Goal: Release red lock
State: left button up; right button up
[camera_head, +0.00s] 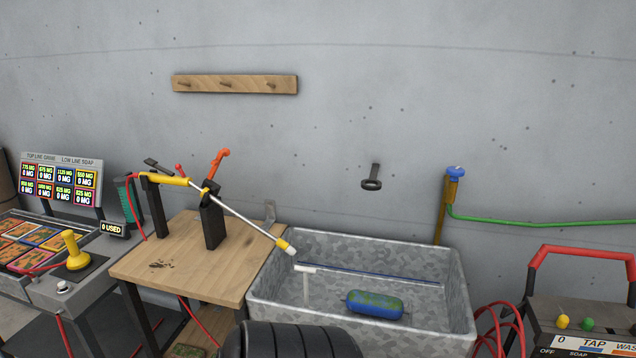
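A spray lance with a yellow grip (168,181) and a silver tube (240,218) rests across two black posts on a wooden bench. An orange-red lever (217,162) stands upright and tilted at the top of the right black post (213,225), where the lance crosses it. It looks like the red lock, but whether it is latched I cannot tell. A smaller red knob (179,170) shows just behind the yellow grip. The lance's pale yellow-tipped nozzle (287,247) points down right over a metal tub. Neither of my grippers is in view.
The wooden bench (150,268) adjoins the grey tub (455,300), which holds a blue-green float (375,304). A black ribbed round object (290,342) stands in front. A control panel with a yellow joystick (75,250) is left; a red-handled console (585,315) is right. Red hoses hang nearby.

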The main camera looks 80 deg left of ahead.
aim_at(178, 166)
jog(key=u, duration=3.3)
jog(key=i+j+z, duration=0.15)
jog(key=i, duration=0.35)
jog(key=i+j+z, duration=0.15)
jog(key=i, duration=0.35)
jog(key=i+j+z, duration=0.15)
jog(key=i, duration=0.35)
jog(key=j, duration=0.1)
